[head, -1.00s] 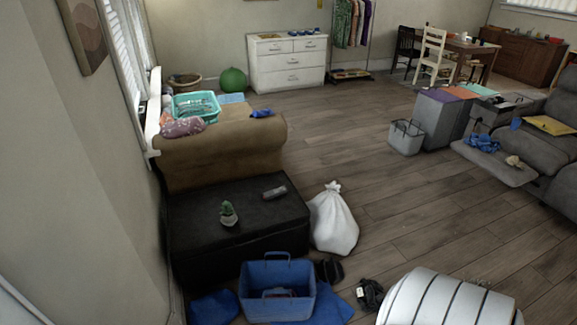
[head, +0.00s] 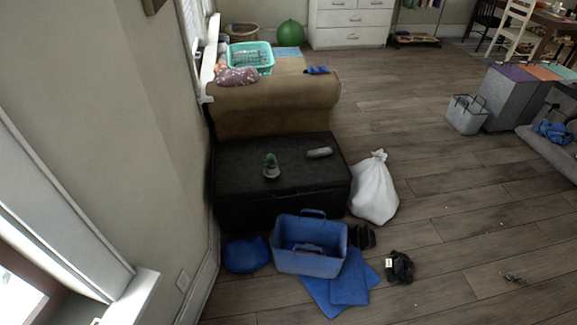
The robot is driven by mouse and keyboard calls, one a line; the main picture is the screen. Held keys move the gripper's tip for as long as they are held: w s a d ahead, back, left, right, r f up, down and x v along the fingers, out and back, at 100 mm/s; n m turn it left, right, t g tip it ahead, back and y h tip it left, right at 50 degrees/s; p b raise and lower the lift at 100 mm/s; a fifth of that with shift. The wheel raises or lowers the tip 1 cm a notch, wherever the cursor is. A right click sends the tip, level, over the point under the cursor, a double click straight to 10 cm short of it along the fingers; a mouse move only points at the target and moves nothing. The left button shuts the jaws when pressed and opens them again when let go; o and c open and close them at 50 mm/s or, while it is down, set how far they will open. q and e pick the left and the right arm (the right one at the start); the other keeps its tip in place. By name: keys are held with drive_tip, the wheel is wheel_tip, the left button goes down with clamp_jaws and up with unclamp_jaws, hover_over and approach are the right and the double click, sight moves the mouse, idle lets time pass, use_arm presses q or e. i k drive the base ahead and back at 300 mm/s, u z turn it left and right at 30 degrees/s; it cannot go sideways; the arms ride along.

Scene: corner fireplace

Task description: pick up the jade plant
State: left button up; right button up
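A small green plant in a pale pot, which I take as the jade plant (head: 271,166), stands upright on top of the black chest-like ottoman (head: 235,160). It is near the middle of that top, left of a small grey-and-red cylinder (head: 319,152). Its leaves are too small to make out clearly. Neither of my grippers is in the head view.
The wall is close on the left. Wood floor is open at right.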

sight(272, 171)
drive_tip(key=z, duration=0.2)
drive_tip(key=i, duration=1.65)
drive_tip(key=z, duration=0.95)
